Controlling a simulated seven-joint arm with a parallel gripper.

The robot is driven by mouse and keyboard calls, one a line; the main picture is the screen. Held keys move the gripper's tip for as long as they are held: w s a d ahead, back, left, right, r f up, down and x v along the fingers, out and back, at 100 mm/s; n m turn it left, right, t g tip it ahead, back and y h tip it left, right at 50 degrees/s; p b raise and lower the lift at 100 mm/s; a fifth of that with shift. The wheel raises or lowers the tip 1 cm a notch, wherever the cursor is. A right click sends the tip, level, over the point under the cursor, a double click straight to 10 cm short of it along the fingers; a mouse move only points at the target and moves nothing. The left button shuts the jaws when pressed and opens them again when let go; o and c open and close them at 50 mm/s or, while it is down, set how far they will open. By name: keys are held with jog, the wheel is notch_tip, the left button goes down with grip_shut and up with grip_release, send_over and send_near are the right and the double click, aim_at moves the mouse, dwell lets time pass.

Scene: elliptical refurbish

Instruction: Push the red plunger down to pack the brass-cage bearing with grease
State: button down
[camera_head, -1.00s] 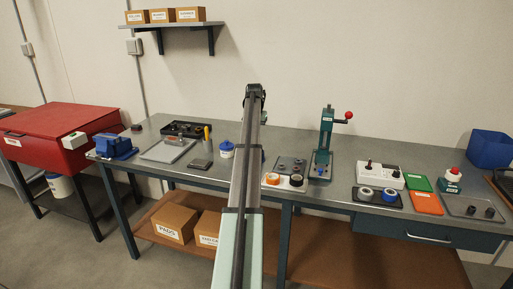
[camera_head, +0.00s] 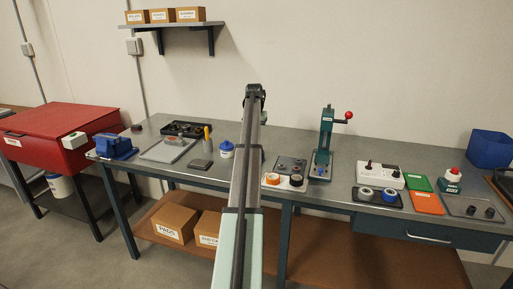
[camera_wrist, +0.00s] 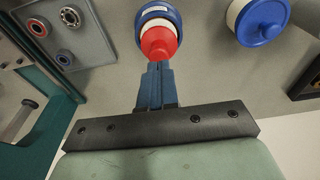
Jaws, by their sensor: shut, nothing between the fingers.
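In the wrist view the red plunger (camera_wrist: 158,40) sits on a blue and white body (camera_wrist: 158,12), just beyond my fingertips. My gripper (camera_wrist: 157,70) is shut, its blue fingers together and empty, and lined up with the plunger. The fingertips overlap the plunger's near edge in the picture; I cannot tell whether they touch it. I cannot make out the brass-cage bearing. Several bearings (camera_wrist: 70,16) lie on a grey tray (camera_wrist: 55,42) at the left. In the head view my arm hides the plunger and my gripper.
A white tub with a blue lid (camera_wrist: 262,25) stands right of the plunger; it also shows in the head view (camera_head: 227,150). A green press (camera_head: 323,145) with a red-knobbed lever stands on the bench at the right of my arm. Bare bench lies between plunger and tub.

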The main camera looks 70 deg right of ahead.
jog(key=shift+f, duration=1.15)
dwell(1.7)
jog(key=shift+r, duration=0.2)
dwell(0.8)
jog(key=shift+r, duration=3.35)
